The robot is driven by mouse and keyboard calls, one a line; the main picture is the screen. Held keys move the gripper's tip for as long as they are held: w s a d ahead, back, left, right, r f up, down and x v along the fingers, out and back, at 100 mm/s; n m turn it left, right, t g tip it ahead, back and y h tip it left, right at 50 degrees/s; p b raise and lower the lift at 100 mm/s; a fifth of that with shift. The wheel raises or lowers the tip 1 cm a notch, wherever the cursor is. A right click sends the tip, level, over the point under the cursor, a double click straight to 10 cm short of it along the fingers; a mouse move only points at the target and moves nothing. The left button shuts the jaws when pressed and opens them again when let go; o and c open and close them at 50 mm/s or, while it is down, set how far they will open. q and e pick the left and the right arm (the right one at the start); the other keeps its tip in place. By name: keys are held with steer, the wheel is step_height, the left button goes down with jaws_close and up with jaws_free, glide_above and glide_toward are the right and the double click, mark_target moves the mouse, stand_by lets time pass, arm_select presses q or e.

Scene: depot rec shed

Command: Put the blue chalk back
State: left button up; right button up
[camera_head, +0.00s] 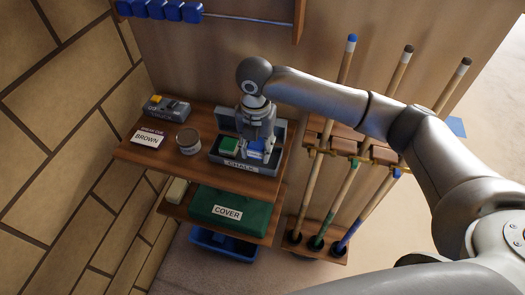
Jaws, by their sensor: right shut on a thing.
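The blue chalk (256,146) is a small blue block in the right part of the grey chalk box (222,161), which stands on the upper wooden shelf. A green chalk (229,145) sits in the box to its left. My right gripper (257,140) points down over the box and is shut on the blue chalk. The fingers hide part of the chalk, and I cannot tell whether it rests on the box floor. My left gripper is not in view.
A round tin (188,142), a BROWN label card (148,138) and a grey device (166,107) stand left on the shelf (195,170). Below lie a green COVER bundle (228,209) and a blue tray (222,243). Cue sticks (331,140) stand in a rack at right.

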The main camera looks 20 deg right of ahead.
steer(key=shift+w+d+f, duration=0.25)
steer(key=shift+d+f, duration=0.1)
steer(key=shift+f, duration=0.15)
steer(key=shift+w+d+f, duration=0.2)
steer(key=shift+d+f, duration=0.15)
steer(key=shift+f, duration=0.15)
steer(key=f+p, duration=0.2)
steer(key=f, duration=0.1)
steer(key=shift+w+d, duration=0.1)
steer(key=shift+d, duration=0.1)
steer(key=shift+f, duration=0.25)
steer(key=shift+f, duration=0.2)
steer(key=o, duration=0.6)
steer(key=shift+o, duration=0.2)
steer(key=shift+r, duration=0.15)
step_height(320, 180, up, 12)
steer(key=b, duration=0.3)
